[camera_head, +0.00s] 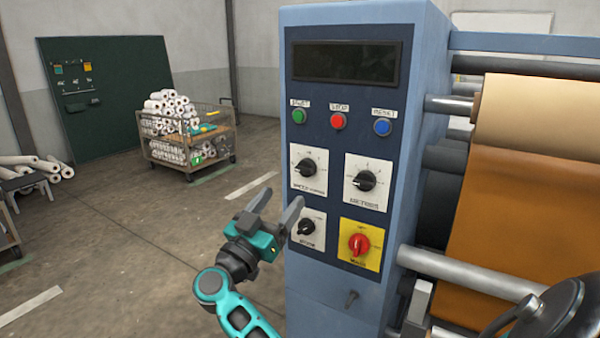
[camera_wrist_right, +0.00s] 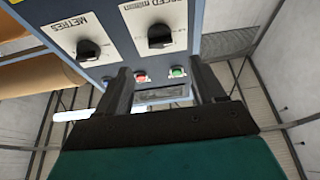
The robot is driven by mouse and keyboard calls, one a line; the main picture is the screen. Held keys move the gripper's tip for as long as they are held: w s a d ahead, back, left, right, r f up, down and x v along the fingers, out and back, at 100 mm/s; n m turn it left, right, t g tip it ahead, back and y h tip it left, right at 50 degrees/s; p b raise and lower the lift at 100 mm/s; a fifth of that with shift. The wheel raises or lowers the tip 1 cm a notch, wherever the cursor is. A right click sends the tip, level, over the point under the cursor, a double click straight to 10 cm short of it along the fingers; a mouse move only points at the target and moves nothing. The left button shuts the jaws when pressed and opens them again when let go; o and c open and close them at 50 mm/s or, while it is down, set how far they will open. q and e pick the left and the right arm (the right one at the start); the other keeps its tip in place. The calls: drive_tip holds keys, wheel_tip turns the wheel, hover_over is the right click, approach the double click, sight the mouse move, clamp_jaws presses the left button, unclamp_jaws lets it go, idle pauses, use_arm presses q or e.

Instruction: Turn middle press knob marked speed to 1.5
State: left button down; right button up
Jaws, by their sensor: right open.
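The speed knob (camera_head: 306,168) is a black pointer knob on a white plate at the upper left of the press panel (camera_head: 338,140). Its pointer value is too small to read. In the right wrist view it shows upside down (camera_wrist_right: 160,37), beyond the fingers. My right gripper (camera_head: 279,207) is open and empty, in front of the panel's left edge and below the speed knob. Its two fingers (camera_wrist_right: 164,86) stand apart, and one overlaps the lower left knob plate in the head view. My left gripper is not in view.
Nearby are the metres knob (camera_head: 364,180), a small black lower left knob (camera_head: 306,227) and a red knob (camera_head: 358,243) on yellow. Green (camera_head: 299,116), red (camera_head: 337,120) and blue (camera_head: 382,127) buttons sit above.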

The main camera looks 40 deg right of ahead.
sight(302, 170)
drive_tip(key=x, duration=0.7)
drive_tip(key=shift+w+d+r, duration=0.15)
drive_tip(key=shift+d+r, duration=0.05)
drive_tip(key=shift+d, duration=0.15)
drive_tip(key=shift+w+d+r, duration=0.1)
drive_tip(key=shift+d+r, duration=0.1)
drive_tip(key=shift+d, duration=0.25)
drive_tip(key=shift+c, duration=0.5)
drive_tip(key=c, duration=1)
